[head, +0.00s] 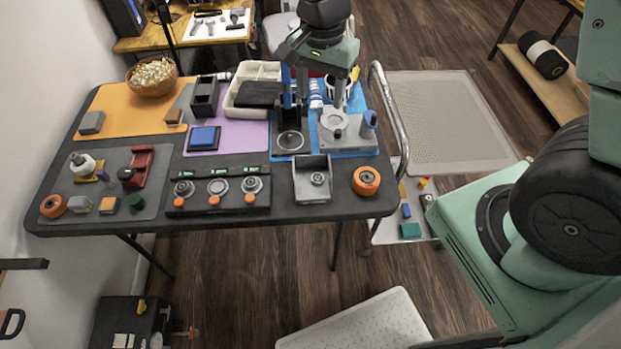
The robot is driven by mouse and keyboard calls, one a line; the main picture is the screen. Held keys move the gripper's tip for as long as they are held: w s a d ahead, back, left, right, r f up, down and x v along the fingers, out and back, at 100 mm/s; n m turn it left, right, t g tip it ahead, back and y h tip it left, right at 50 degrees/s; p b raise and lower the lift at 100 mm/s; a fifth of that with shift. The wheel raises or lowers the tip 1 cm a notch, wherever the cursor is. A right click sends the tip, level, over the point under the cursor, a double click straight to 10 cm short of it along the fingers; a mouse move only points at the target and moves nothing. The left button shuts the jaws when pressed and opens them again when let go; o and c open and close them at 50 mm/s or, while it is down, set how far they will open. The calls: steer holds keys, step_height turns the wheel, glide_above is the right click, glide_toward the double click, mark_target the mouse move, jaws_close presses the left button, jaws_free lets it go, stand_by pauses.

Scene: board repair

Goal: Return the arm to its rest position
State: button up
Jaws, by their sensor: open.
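My gripper (320,101) points down over the back right of the black table (330,206), above the blue mat (363,148). Its two fingers are apart, and I see nothing held between them. A grey fixture (347,143) stands on the mat just below and to the right of the fingers. A black stand (291,126) with a round base is close to their left. The fingers partly hide the items behind them. I cannot tell whether the fingertips touch anything. My green arm links fill the right side of the head view.
A cream tray (243,108) and a black open box (205,96) stand left of my gripper. A metal rail (388,105) curves along the table's right edge. An orange roll (366,180) lies near the front right corner.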

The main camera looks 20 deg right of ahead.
steer(key=shift+r, duration=0.55)
steer(key=s+a+r+n, duration=0.3)
steer(key=s+n, duration=0.5)
steer(key=s, duration=0.2)
steer(key=s+a+r+n, duration=0.3)
steer(key=s+n, duration=0.6)
steer(key=s, duration=0.1)
steer(key=shift+a+y, duration=0.15)
steer(key=shift+y, duration=0.15)
stand_by(0.5)
